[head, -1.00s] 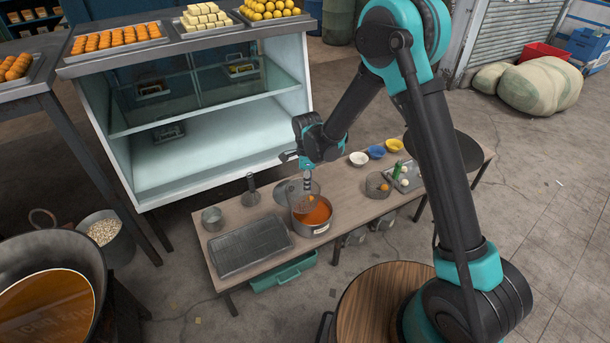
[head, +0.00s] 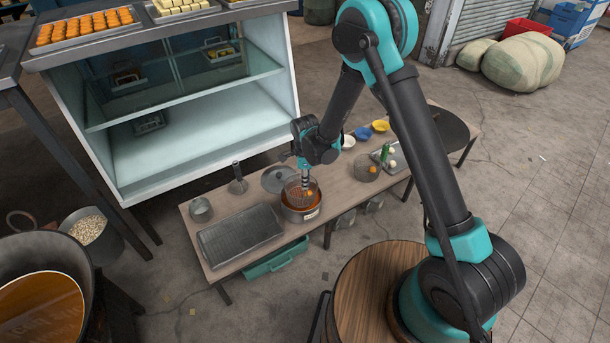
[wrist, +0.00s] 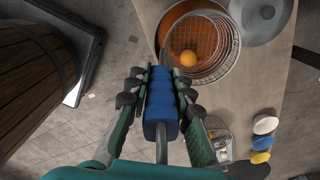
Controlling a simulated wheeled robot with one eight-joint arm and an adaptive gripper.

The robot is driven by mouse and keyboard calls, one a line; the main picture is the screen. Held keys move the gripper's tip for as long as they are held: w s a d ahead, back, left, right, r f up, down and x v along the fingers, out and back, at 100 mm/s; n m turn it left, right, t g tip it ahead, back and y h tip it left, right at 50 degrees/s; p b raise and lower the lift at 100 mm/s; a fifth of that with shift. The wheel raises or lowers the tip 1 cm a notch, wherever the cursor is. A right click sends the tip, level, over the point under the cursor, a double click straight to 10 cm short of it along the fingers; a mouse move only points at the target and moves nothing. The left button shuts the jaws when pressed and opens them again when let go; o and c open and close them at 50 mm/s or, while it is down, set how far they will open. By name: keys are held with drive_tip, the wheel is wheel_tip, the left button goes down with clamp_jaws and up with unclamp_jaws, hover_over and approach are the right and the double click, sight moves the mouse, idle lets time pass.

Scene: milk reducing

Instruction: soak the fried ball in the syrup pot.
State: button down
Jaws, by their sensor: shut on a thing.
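My gripper (wrist: 158,90) is shut on the blue handle (wrist: 160,112) of a wire basket (wrist: 216,62). It also shows in the head view (head: 306,168), above the syrup pot. The basket (head: 296,187) is over the pot's mouth, its mesh overlapping the opening. An orange fried ball (wrist: 187,58) lies in the basket in the wrist view. The metal syrup pot (head: 301,214) stands on the low bench, with orange-brown syrup (wrist: 184,32) inside. I cannot tell whether the ball touches the syrup.
A round lid (head: 277,180) lies behind the pot. A wire rack tray (head: 240,235) and a metal cup (head: 200,208) are to the left. A second wire basket (head: 366,168), green bottle (head: 385,153) and yellow bowl (head: 380,126) are to the right. A glass display case (head: 190,125) stands behind.

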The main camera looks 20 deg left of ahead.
drive_tip(key=shift+f, duration=3.75)
idle(4.2)
